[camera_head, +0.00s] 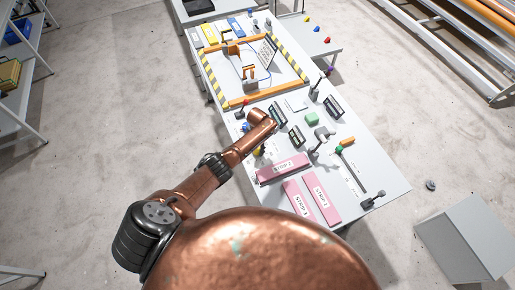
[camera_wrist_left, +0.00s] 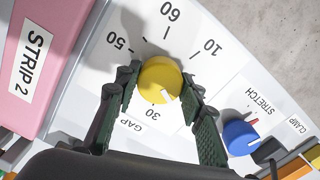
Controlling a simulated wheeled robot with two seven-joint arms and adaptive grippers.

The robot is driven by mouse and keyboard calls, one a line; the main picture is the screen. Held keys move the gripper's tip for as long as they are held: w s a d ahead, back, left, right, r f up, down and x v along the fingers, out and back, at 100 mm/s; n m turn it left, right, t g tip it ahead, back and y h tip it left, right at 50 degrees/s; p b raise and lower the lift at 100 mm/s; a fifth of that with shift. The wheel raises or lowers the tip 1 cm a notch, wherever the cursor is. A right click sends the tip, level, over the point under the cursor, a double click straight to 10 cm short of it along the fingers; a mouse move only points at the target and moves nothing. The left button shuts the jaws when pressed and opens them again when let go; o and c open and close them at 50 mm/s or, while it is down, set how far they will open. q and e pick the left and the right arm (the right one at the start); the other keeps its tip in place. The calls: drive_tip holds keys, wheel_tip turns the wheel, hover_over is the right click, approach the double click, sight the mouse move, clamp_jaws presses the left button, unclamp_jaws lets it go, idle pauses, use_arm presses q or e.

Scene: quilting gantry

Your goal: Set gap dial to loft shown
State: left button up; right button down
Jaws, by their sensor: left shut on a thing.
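The yellow gap dial (camera_wrist_left: 160,80) sits on a pale panel marked GAP, with numbers 10, 30, 50 and 60 around it. Its white pointer mark is on the lower side, near the 30. My left gripper (camera_wrist_left: 160,92) has its two dark green ribbed fingers on either side of the dial, shut on it. In the head view the dial (camera_head: 259,151) shows as a small yellow patch beside my copper arm, which hides most of the gripper. Small dark-framed displays (camera_head: 297,136) stand on the table, too small to read. My right gripper is not in view.
A blue stretch dial (camera_wrist_left: 240,137) is close to the right finger. The pink strip 2 (camera_wrist_left: 52,50) lies at the left; more pink strips (camera_head: 322,199) lie near the table's front. Upright levers (camera_head: 314,90) and a striped orange frame (camera_head: 248,100) stand farther back.

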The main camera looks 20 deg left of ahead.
use_arm(q)
drive_tip(key=shift+s+n, duration=0.1)
drive_tip(key=shift+n, duration=1.1)
drive_tip(key=shift+n+p, duration=0.45)
drive_tip(key=shift+n, duration=0.55)
drive_tip(key=o, duration=1.2)
drive_tip(key=shift+c, duration=0.2)
drive_tip(key=shift+r, duration=0.45)
wheel_tip(320, 180, up, 11)
